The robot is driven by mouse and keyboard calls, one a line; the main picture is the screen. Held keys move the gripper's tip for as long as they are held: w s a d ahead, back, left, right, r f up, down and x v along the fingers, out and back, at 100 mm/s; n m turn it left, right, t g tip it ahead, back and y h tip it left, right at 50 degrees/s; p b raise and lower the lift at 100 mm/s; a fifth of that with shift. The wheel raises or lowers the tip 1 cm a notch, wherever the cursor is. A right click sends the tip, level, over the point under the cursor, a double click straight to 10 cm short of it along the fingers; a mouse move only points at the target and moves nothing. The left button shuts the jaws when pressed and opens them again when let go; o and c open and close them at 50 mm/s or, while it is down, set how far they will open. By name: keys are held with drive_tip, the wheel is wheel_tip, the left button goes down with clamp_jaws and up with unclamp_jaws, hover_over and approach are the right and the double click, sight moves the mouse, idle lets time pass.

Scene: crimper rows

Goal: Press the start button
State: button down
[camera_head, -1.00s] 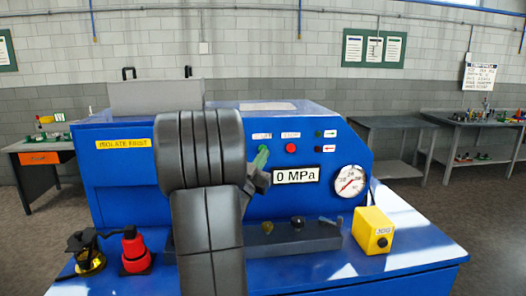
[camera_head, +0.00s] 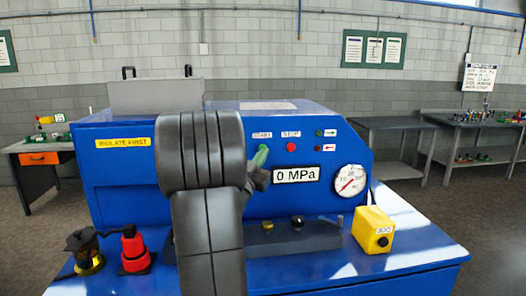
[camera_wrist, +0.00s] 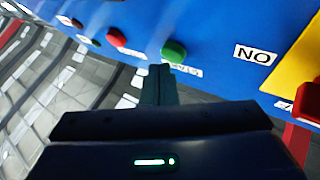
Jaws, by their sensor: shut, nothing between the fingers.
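The green start button (camera_wrist: 174,52) is on the blue panel in the wrist view, above its upside-down label. My gripper (camera_wrist: 160,70) is shut and empty, its fingertips just below and left of the button in that picture. I cannot tell whether they touch it. In the head view my gripper (camera_head: 261,161) is at the panel under the START label (camera_head: 262,135). My arm and fingers cover much of the button there.
A red stop button (camera_head: 291,146) sits right of the start button. The display (camera_head: 297,174) reads 0 MPa, beside a round gauge (camera_head: 350,180).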

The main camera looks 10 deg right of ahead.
drive_tip(key=shift+w, duration=0.3)
idle(0.5)
drive_tip(key=shift+w+r, duration=0.2)
drive_tip(key=shift+w, duration=0.05)
idle(0.9)
drive_tip(key=shift+b, duration=0.35)
drive_tip(key=shift+s+f+b, duration=0.3)
drive_tip(key=shift+s+b, duration=0.3)
drive_tip(key=shift+s, duration=0.1)
drive_tip(key=s+b, duration=0.2)
drive_tip(key=s, duration=0.3)
drive_tip(key=shift+s, duration=0.1)
